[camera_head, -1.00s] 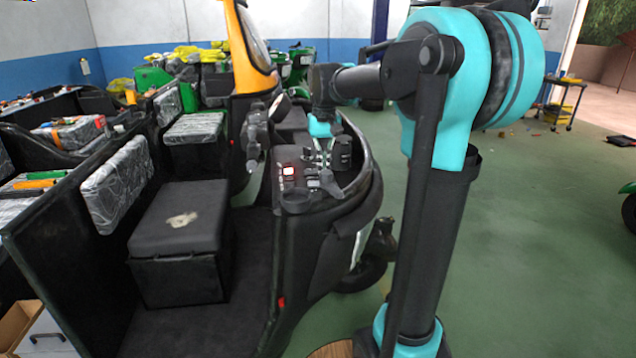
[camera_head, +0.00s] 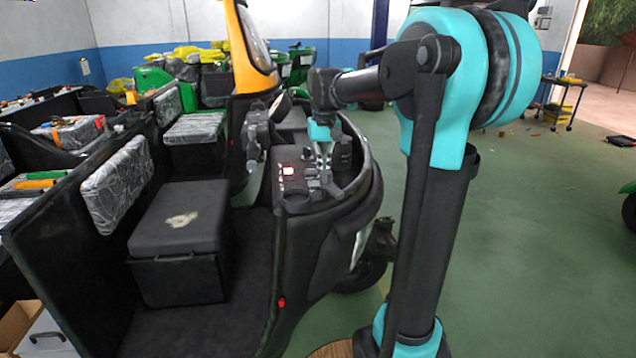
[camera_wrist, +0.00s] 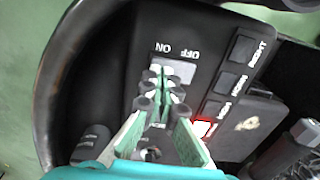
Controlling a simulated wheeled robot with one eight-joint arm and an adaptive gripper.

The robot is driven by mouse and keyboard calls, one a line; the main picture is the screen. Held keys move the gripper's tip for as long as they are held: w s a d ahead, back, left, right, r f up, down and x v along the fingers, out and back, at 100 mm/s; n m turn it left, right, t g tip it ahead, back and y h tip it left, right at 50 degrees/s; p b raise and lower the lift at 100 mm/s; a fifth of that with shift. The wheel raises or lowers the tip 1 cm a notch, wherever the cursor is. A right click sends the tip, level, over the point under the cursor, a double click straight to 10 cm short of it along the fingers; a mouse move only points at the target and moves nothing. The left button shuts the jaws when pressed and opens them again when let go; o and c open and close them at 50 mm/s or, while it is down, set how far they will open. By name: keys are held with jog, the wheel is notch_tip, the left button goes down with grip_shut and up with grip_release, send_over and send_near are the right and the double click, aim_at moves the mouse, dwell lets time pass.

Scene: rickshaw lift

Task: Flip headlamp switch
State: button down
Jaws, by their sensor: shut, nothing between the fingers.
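The black dashboard panel (camera_head: 292,188) of the rickshaw carries several switches. In the wrist view, a grey-white rocker switch (camera_wrist: 181,70) sits beside upside-down ON and OFF labels. A red-lit switch (camera_wrist: 203,128) is in the row to its right, and its red light also shows in the head view (camera_head: 288,171). I cannot read which switch is the headlamp's. My gripper (camera_wrist: 166,82) is shut and empty. Its fingertips are over the left part of the ON/OFF switch and partly hide it; contact cannot be told. In the head view, my gripper (camera_head: 325,180) points down at the panel.
Black switches with upside-down labels, one reading RIGHT (camera_wrist: 242,49), run along the panel's right side. The handlebar (camera_head: 256,140) stands left of my gripper. The curved black front shell (camera_head: 364,185) wraps around the panel. Green floor (camera_head: 520,240) is open to the right.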

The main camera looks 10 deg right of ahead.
jog(key=shift+f, duration=0.5)
dwell(0.3)
jog(key=shift+r, duration=3.55)
jog(key=shift+s, duration=0.1)
